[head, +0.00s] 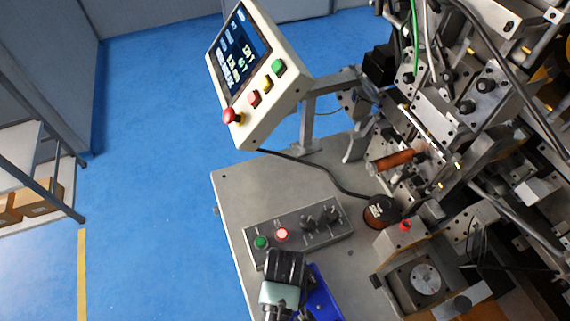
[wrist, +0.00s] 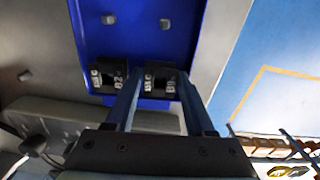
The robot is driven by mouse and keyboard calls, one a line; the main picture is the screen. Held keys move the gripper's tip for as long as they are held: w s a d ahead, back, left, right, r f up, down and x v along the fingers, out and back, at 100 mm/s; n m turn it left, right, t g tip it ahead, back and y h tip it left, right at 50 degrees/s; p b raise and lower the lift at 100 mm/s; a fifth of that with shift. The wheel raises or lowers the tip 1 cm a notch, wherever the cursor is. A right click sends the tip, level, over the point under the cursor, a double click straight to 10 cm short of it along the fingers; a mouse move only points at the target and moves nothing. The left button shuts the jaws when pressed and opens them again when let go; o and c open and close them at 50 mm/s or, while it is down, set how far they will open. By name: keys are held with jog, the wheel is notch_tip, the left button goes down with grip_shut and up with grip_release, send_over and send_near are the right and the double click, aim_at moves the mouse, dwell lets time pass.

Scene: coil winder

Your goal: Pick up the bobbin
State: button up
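The wrist view shows a blue tray (wrist: 130,45) holding two small black block-like parts with white lettering, which look like bobbins. The left bobbin (wrist: 103,76) lies outside my fingers. The right bobbin (wrist: 163,82) lies between the fingertips of my gripper (wrist: 160,77). The fingers are apart on either side of it, and a small gap shows at its left; contact on the right cannot be told. In the head view my gripper (head: 283,275) is low at the tray's left side. Its fingertips and the bobbins are hidden there; only part of the blue tray (head: 322,300) shows.
A control box (head: 297,232) with buttons and knobs lies just beyond the tray. A touch panel (head: 257,75) stands on a bracket behind it. The winder (head: 440,150), with a copper-coloured roll (head: 395,162) and a dark spool (head: 381,211), fills the right. Bare bench (head: 235,190) shows at left.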

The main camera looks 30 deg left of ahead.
grip_shut()
jog(key=shift+r, duration=0.15)
notch_tip(320, 180, up, 10)
jog(key=b, duration=0.1)
dwell(0.4)
